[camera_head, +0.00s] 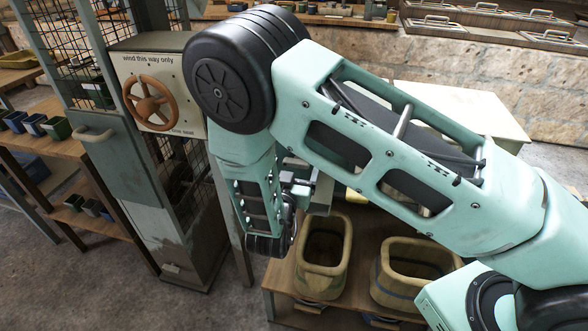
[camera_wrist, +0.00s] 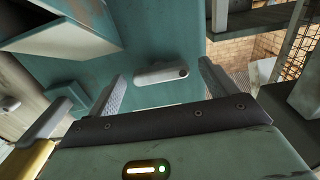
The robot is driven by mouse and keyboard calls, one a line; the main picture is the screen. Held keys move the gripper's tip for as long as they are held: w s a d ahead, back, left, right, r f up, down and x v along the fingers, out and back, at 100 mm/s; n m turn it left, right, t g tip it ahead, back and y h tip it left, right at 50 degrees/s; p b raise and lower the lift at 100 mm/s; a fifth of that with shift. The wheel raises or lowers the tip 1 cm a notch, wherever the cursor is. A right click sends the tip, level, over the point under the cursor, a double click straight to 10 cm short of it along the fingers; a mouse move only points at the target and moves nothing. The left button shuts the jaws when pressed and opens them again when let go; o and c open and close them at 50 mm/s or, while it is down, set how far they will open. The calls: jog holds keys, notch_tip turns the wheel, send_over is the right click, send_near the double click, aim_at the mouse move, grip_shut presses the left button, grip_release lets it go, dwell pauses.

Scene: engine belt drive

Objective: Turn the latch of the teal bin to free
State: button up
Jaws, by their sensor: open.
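In the wrist view a teal panel (camera_wrist: 190,30) stands ahead of my gripper (camera_wrist: 161,72). It looks like the teal bin, though only part of it shows. A short pale grey bar with a dark spot at its right end, apparently the latch (camera_wrist: 158,75), lies nearly level on the panel. My gripper is open, with one finger to the left of the bar and one to the right. I cannot tell whether the fingers touch it. In the head view my arm hides most of the gripper and this panel.
In the head view a box with an orange handwheel (camera_head: 149,102) is mounted on a mesh cabinet. A grey-green panel with a pale handle (camera_head: 93,134) is to its left. Two tan tubs (camera_head: 323,268) stand on a low wooden shelf. A teal ledge (camera_wrist: 65,25) juts out at upper left in the wrist view.

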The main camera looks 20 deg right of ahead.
jog(key=c, duration=1)
jog(key=m+b, duration=0.1)
jog(key=m, duration=0.1)
jog(key=m+b, duration=0.1)
jog(key=m, duration=0.1)
jog(key=shift+f+m+b, duration=0.2)
jog(key=shift+m+b, duration=0.2)
jog(key=m+b, duration=0.3)
jog(key=m, duration=0.1)
jog(key=m+b, duration=0.9)
jog(key=b, duration=0.1)
jog(key=shift+r, duration=0.1)
